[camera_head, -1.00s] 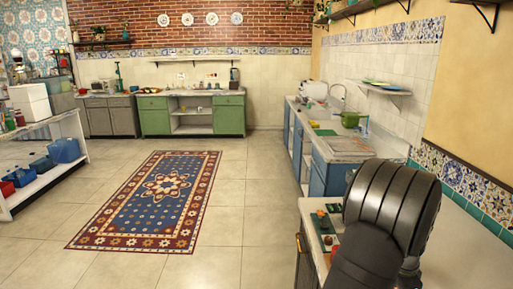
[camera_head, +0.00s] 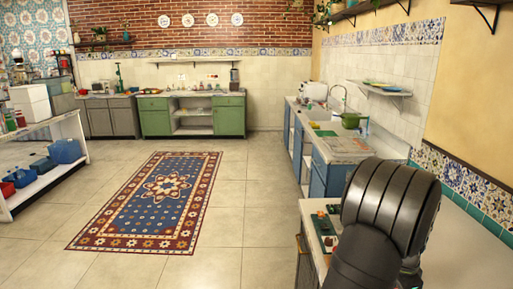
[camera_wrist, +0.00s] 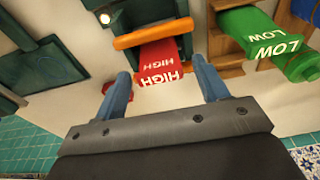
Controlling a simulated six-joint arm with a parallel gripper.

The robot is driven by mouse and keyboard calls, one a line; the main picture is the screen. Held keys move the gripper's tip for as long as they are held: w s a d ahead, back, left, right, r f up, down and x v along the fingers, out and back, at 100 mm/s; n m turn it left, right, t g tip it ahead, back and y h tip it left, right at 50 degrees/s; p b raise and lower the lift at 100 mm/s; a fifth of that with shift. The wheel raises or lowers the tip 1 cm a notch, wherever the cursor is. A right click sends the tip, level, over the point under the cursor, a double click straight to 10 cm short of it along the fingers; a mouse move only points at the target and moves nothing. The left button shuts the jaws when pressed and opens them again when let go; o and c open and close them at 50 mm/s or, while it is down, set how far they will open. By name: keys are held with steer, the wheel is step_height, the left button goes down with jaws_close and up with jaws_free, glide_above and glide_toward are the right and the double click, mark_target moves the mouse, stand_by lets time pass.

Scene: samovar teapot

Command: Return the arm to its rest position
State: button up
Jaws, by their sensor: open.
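My arm (camera_head: 392,205) rises at the right of the head view, over the near right counter. The head view does not show my gripper's fingers. In the wrist view my gripper (camera_wrist: 168,88) has two blue fingers set wide apart, with nothing held between them. Beyond and between the fingertips is a red piece marked HIGH (camera_wrist: 159,65) under an orange bar (camera_wrist: 155,36). No samovar or teapot can be made out.
A green piece marked LOW (camera_wrist: 270,42) is right of the fingers in the wrist view. The near counter (camera_head: 465,245) meets a tiled wall at right. A patterned rug (camera_head: 150,203) lies on open floor. A sink counter (camera_head: 345,148) stands farther back.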

step_height(320, 180, up, 9)
steer(key=a, duration=0.1)
steer(key=f, duration=0.4)
steer(key=d+f, duration=0.1)
steer(key=f, duration=0.7)
steer(key=shift+d+f, duration=0.15)
step_height(320, 180, up, 11)
steer(key=shift+d+f, duration=0.1)
steer(key=d, duration=1.2)
steer(key=w+a+f, duration=0.1)
steer(key=w+f, duration=0.2)
steer(key=w+a+f, duration=0.1)
steer(key=w+f, duration=0.3)
steer(key=w+a+f, duration=0.1)
steer(key=w+f, duration=0.2)
steer(key=w, duration=0.1)
steer(key=shift+w+a+f, duration=0.1)
steer(key=shift+w+f, duration=0.1)
steer(key=shift+w, duration=0.05)
steer(key=shift+r, duration=0.2)
steer(key=shift+a+r, duration=0.1)
steer(key=shift+r, duration=0.4)
